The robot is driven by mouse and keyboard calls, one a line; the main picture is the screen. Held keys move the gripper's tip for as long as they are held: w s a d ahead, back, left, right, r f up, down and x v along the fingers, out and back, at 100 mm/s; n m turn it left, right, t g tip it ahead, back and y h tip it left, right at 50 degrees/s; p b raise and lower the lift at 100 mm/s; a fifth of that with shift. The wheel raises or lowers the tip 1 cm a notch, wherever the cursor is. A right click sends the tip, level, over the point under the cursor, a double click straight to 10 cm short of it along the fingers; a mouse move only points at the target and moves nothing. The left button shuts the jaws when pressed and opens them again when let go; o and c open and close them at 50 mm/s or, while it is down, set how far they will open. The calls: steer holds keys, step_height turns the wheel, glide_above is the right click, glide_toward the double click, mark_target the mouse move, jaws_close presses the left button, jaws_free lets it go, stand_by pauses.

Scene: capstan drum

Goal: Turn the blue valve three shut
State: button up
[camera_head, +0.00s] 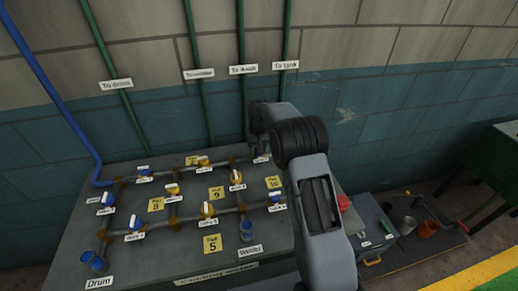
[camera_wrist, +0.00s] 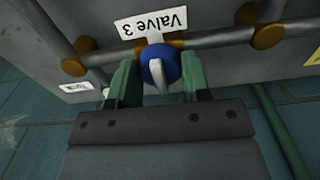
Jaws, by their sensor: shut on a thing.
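In the wrist view, blue valve three (camera_wrist: 173,64) sits on the grey pipe, with an upside-down "Valve 3" label (camera_wrist: 150,25) beside it. Its pale handle (camera_wrist: 158,74) points toward my palm, roughly across the pipe in the picture. My gripper (camera_wrist: 158,78) has its green fingers on either side of the blue valve and is shut on it. In the head view my arm reaches to the back right of the panel table; the fingers and valve three are hidden there, with only part of a label (camera_head: 261,159) showing.
Green pipes climb the wall behind. A grey box (camera_head: 369,223) and buckets (camera_head: 427,228) stand to the right.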

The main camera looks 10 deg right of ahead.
steer(key=o, duration=0.9)
step_height(320, 180, up, 14)
steer(key=shift+f, duration=0.1)
stand_by(0.3)
steer(key=f, duration=0.2)
steer(key=s+f, duration=0.1)
steer(key=f, duration=0.1)
steer(key=shift+s+r+t, duration=0.65)
steer(key=shift+s, duration=4.5)
steer(key=shift+s+r+t, duration=0.7)
steer(key=shift+s, duration=4.4)
steer(key=shift+s+r+t, duration=0.65)
steer(key=shift+s, duration=4.5)
